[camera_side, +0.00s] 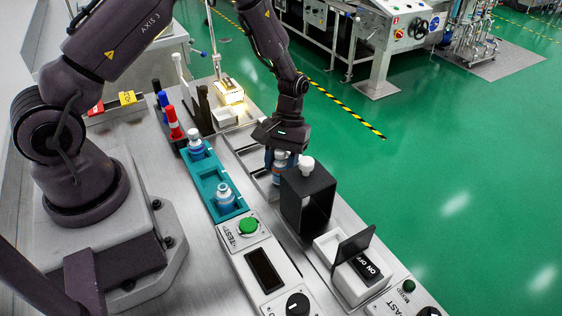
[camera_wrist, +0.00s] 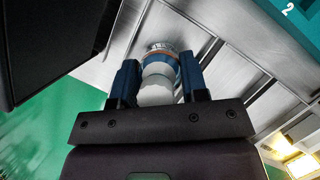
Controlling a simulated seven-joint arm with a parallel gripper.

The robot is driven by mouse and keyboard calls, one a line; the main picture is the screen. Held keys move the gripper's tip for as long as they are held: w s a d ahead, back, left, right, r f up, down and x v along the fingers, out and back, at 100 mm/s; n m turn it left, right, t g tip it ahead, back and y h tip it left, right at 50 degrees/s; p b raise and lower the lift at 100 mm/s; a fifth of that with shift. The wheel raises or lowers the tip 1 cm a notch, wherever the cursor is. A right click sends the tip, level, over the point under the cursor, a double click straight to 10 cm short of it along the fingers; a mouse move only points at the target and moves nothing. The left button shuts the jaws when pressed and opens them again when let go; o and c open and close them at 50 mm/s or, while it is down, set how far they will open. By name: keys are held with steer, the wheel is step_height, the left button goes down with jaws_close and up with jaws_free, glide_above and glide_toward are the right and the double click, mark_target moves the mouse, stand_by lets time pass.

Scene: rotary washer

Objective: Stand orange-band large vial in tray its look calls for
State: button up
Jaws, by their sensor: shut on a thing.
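My gripper (camera_side: 281,158) is shut on a large vial (camera_side: 278,170). In the wrist view the vial (camera_wrist: 161,50) sits between the two blue fingers of my gripper (camera_wrist: 159,78); its white cap faces the camera, and a thin orange band and a blue part show beyond it. The vial is over or in a grey metal slotted fixture (camera_side: 243,150), left of a black box; I cannot tell whether its base touches. A teal tray (camera_side: 208,180) holds two vials, one at the back (camera_side: 195,143) and one at the front (camera_side: 225,194). The teal tray's corner, marked 2, shows in the wrist view (camera_wrist: 290,22).
A control panel with a green button (camera_side: 249,225) and a white switch box with a raised dark cover (camera_side: 354,247) are nearer the camera.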

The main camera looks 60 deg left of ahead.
steer(key=shift+f, duration=0.15)
steer(key=o, duration=1)
steer(key=v, duration=1.2)
steer(key=s+d+r+m+t+y, duration=0.1)
steer(key=s+r+m+t, duration=0.15)
steer(key=r, duration=0.45)
steer(key=s+d+r+m+t+y, duration=0.1)
steer(key=s+d+r, duration=0.1)
steer(key=s+r, duration=0.35)
steer(key=s+d+r+m+t, duration=0.1)
steer(key=s+r+m+t, duration=0.3)
steer(key=s+r, duration=0.4)
steer(key=shift+s+d+t+y, duration=0.4)
steer(key=shift+s+t, duration=0.45)
steer(key=shift+s, duration=1.05)
